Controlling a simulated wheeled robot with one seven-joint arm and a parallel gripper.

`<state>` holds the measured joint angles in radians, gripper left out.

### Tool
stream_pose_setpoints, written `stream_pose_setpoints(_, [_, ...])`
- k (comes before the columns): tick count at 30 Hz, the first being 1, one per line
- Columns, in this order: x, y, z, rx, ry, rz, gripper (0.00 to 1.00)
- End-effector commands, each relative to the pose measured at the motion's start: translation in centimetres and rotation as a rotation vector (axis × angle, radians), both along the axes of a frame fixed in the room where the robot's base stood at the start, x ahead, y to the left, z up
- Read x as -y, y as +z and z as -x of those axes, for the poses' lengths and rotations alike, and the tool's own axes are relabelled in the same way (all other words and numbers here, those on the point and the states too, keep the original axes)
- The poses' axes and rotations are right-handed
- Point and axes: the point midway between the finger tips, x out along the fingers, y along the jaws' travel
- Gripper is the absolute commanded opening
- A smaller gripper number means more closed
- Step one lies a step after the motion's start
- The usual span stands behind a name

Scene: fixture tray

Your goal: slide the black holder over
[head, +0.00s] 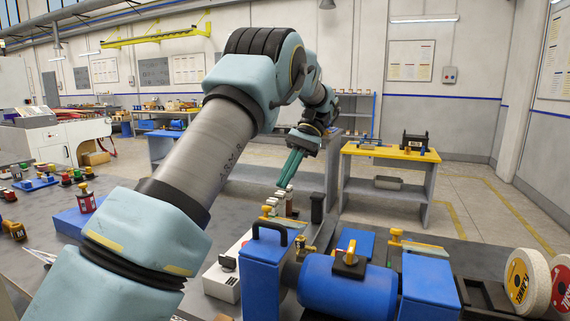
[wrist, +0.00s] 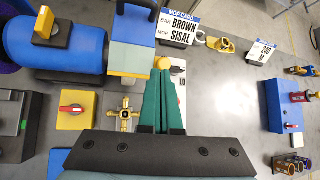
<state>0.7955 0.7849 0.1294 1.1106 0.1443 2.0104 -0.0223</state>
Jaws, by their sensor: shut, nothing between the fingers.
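My gripper (head: 284,186) points down over the bench with its teal fingers together and nothing between them. In the wrist view the fingertips (wrist: 163,72) meet just below a yellow knob in the picture; I cannot tell whether they touch it. No single black holder stands out for certain. A second, smaller card (wrist: 263,51) stands farther right. In the head view a black upright piece (head: 317,207) stands behind the blue machine.
A blue machine (head: 345,283) with a black handle takes up the near bench and shows left of the fingers (wrist: 70,45). A white box (head: 222,283) stands beside it. A black tray (head: 490,297) and polishing wheels (head: 520,283) are at right. Grey bench right of the fingers (wrist: 225,95) is clear.

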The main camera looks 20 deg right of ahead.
Motion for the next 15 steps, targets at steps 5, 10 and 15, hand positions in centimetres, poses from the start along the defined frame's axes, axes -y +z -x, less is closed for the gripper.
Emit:
stream_pose_setpoints(5, [-0.2, -0.2, 0.3, 0.002, 0.019, 0.002, 0.0])
stream_pose_setpoints(10, [1.4, -3.9, 0.9, 0.126, 0.206, 0.139, 0.0])
stream_pose_setpoints(15, [6.1, -8.0, 2.2, 0.296, 0.674, 0.343, 0.0])
